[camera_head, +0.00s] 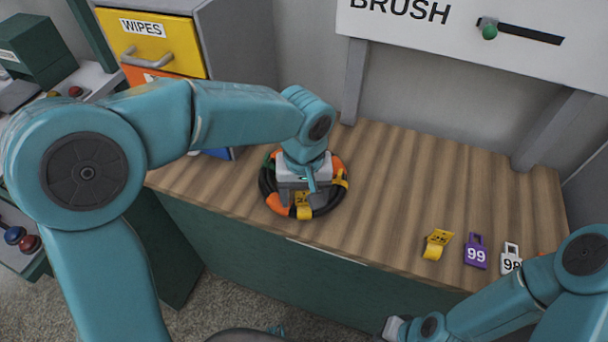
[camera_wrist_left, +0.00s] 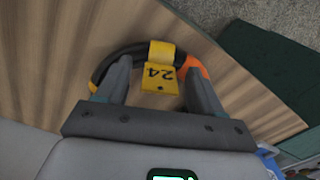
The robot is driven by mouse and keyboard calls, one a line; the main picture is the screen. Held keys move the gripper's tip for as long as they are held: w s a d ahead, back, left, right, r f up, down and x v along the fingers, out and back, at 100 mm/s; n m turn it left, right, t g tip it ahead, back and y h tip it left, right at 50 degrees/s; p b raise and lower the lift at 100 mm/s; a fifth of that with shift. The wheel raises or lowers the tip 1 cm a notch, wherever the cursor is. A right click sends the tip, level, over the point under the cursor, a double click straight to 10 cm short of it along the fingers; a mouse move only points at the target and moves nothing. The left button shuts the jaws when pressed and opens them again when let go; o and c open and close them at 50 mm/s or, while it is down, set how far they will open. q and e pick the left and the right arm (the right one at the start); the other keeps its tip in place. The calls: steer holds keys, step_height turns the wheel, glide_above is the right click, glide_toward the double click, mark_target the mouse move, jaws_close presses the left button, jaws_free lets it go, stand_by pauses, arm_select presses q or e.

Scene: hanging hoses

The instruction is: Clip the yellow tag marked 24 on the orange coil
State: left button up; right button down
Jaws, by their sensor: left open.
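The coil (camera_head: 277,204), black and orange, lies on the wooden bench top under my left gripper (camera_head: 301,198). A yellow tag marked 24 (camera_wrist_left: 160,78) is at the coil's near side, its yellow loop over the hose; it also shows in the head view (camera_head: 304,211). My left gripper is open, its fingers (camera_wrist_left: 157,68) on either side of the tag with visible gaps. Whether the tag's loop is closed under the hose is hidden. My right wrist (camera_head: 395,328) is at the bottom edge; its fingers do not show clearly.
Another yellow tag (camera_head: 437,245), its number hard to read, a purple tag marked 99 (camera_head: 475,251) and a white tag marked 98 (camera_head: 511,259) lie to the right on the bench top (camera_head: 410,180). A drawer cabinet (camera_head: 240,45) stands behind left. The bench middle is clear.

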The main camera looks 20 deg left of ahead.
arm_select(q)
step_height(320, 180, up, 16)
steer(key=p, duration=0.1)
steer(key=shift+f+p, duration=0.15)
steer(key=shift+p, duration=0.15)
arm_select(e)
steer(key=shift+r, duration=0.85)
